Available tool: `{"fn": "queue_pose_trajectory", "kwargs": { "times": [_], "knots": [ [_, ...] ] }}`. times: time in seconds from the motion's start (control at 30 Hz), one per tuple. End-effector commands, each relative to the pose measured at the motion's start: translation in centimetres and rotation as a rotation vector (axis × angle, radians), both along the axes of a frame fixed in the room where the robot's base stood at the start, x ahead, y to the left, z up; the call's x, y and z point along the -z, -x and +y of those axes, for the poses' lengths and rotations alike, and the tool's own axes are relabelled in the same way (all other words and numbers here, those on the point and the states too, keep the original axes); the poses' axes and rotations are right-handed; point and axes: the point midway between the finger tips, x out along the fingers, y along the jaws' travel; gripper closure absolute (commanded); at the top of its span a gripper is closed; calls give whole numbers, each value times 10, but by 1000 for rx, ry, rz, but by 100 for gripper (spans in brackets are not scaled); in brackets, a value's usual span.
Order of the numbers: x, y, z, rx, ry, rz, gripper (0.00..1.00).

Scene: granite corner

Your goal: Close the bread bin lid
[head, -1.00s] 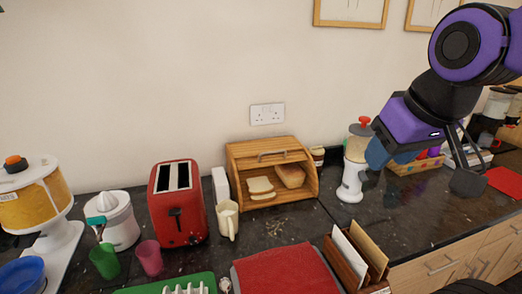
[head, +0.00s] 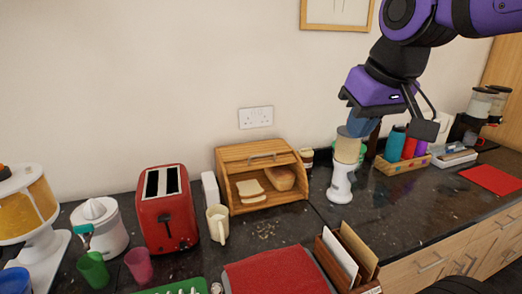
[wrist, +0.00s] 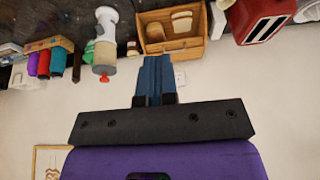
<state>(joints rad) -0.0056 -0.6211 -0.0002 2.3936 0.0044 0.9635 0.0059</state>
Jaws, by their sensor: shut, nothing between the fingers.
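The wooden bread bin (head: 228,203) stands on the dark counter against the wall. Its slatted lid (head: 245,153) is rolled up at the top, with a handle along its front edge, so the front is open. Bread slices (head: 250,190) and a loaf (head: 281,178) show inside. The bin also shows upside down in the wrist view (wrist: 200,43). My gripper (head: 358,127) is up and to the right of the bin, apart from it, above the white blender. Its blue fingers show together in the wrist view (wrist: 154,70), shut and empty.
A white blender (head: 340,183) stands right of the bin, close below my gripper. A cream mug (head: 217,225) and red toaster (head: 167,212) stand to the left. A basket of bottles (head: 400,165) is at the right.

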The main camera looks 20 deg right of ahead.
Motion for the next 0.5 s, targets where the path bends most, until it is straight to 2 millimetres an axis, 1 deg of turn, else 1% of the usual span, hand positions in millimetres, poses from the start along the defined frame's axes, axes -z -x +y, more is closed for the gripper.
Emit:
{"fn": "queue_pose_trajectory", "kwargs": {
  "times": [0.03,0.23,0.37,0.4,0.47,0.5],
  "knots": [
    [-8,-17,0,-1,-1,19,100],
    [-33,-80,1,1,-5,85,100],
    [-42,-122,2,1,-6,130,100],
    [-44,-136,2,2,-7,143,100],
    [-47,-156,2,1,-8,162,100],
    [-47,-170,2,1,-8,176,100]
  ]
}}
